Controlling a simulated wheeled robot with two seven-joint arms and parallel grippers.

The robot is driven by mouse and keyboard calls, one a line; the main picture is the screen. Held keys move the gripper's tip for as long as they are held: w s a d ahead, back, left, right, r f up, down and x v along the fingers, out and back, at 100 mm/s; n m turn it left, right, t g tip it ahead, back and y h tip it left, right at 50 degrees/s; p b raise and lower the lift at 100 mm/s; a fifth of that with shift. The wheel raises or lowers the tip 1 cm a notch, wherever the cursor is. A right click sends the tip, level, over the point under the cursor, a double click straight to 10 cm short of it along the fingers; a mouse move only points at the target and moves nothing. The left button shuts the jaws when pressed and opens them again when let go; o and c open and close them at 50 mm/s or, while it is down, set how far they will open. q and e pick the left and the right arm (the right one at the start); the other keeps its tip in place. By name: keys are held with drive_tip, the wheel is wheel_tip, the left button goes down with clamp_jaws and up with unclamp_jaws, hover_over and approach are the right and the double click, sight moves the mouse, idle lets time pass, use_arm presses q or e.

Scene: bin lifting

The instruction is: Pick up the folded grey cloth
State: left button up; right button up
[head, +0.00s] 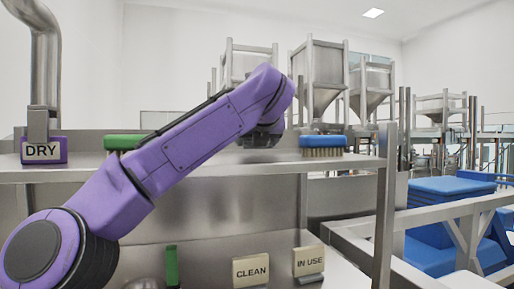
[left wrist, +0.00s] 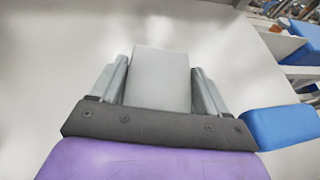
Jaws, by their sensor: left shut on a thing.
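The folded grey cloth (left wrist: 162,80) is a pale grey block between the two fingers of my left gripper (left wrist: 160,68) in the left wrist view. The fingers press on its two sides, and the gripper is shut on it. In the head view my left gripper (head: 262,139) is a dark shape at the upper shelf, partly behind my purple arm. The cloth cannot be made out there. I cannot tell whether it touches the shelf. My right gripper is not in view.
On the upper shelf (head: 352,163), a blue brush (head: 322,142) stands just right of my gripper, and a green item (head: 122,142) lies to the left beside a DRY sign (head: 42,151). CLEAN (head: 251,270) and IN USE (head: 308,261) signs stand on the lower shelf.

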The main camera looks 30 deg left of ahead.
use_arm(q)
drive_tip(key=s+d+r, duration=0.7)
drive_tip(key=s+r, duration=0.4)
drive_tip(key=s, duration=0.1)
drive_tip(key=shift+d, duration=0.15)
